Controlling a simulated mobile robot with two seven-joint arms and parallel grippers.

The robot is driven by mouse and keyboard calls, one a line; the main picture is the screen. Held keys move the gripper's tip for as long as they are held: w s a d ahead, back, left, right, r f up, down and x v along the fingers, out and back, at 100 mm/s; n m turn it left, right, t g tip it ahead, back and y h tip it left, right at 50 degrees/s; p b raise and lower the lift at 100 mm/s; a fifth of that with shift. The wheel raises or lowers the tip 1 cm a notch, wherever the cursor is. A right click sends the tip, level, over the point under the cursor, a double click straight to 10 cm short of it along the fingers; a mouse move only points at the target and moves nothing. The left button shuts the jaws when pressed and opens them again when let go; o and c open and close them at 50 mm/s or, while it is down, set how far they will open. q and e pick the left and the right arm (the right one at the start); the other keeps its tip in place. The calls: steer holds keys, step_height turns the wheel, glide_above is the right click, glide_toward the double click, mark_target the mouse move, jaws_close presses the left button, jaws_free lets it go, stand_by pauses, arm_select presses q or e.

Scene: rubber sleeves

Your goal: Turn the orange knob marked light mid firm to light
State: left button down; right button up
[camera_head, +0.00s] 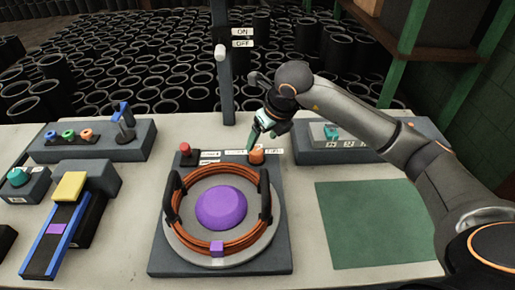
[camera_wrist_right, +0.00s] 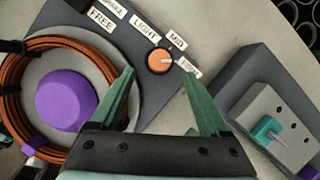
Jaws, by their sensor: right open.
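The orange knob (camera_head: 257,156) sits at the back right of the grey panel. In the right wrist view the knob (camera_wrist_right: 159,61) has the labels LIGHT (camera_wrist_right: 144,27), MID (camera_wrist_right: 176,41) and FIRM (camera_wrist_right: 188,67) around it. A pale mark on the knob points right, roughly towards FIRM. My right gripper (camera_head: 264,133) is just above and behind the knob in the head view. In the right wrist view the open fingers (camera_wrist_right: 159,74) show on either side of and short of the knob, with nothing between them. Contact cannot be seen. My left gripper is out of view.
A box with a teal part (camera_head: 331,132) stands right of the gripper. A green mat (camera_head: 370,225) lies clear at front right.

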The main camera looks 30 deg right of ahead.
mark_target(256, 151)
steer(key=x, duration=0.6)
steer(key=shift+w+f, duration=0.1)
jaws_close()
stand_by(0.5)
